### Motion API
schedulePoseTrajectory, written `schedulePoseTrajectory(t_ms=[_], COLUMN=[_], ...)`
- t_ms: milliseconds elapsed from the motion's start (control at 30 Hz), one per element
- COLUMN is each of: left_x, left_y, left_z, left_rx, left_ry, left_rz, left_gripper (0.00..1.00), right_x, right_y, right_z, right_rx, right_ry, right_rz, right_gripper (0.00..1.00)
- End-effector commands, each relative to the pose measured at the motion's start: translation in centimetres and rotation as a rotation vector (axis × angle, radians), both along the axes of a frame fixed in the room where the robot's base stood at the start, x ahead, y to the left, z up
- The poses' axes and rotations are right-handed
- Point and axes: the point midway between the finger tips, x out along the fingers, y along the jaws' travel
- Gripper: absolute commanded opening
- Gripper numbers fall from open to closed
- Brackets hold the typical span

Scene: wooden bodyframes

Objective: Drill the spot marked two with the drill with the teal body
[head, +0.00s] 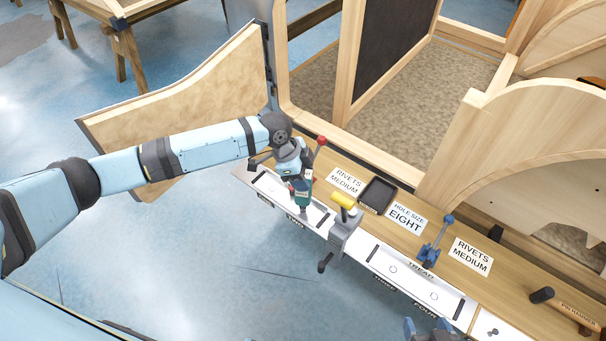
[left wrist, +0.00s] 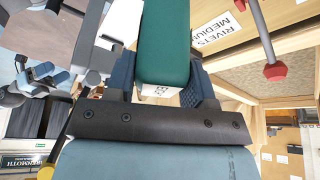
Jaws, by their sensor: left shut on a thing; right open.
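The drill with the teal body (head: 303,196) is upright over the left part of the light metal strip (head: 371,257) along the bench front. My left gripper (head: 298,182) is shut on it. In the left wrist view the teal body (left wrist: 163,45) fills the space between the fingers of my left gripper (left wrist: 163,88). The drill's lower end is at the strip, but I cannot tell whether it touches. My right gripper (head: 430,330) is open and empty at the bottom edge of the head view.
A black tray (head: 377,195), a blue tool (head: 434,245) and a hammer (head: 565,310) are farther right. Wooden frames rise behind.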

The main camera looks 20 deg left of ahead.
Motion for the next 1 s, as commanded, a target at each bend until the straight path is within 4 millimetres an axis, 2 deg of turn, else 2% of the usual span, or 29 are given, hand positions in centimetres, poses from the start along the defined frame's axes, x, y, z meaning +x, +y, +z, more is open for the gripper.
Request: schedulePoseTrajectory(t_ms=[1000], left_x=[-0.01], left_y=[-0.02], left_z=[-0.53], left_rx=[0.0], left_ry=[0.0], left_rz=[0.0], left_gripper=[0.16], right_x=[-0.14], right_y=[0.12], right_z=[-0.36], right_rx=[0.0], right_ry=[0.005], right_rz=[0.003], right_gripper=[0.7])
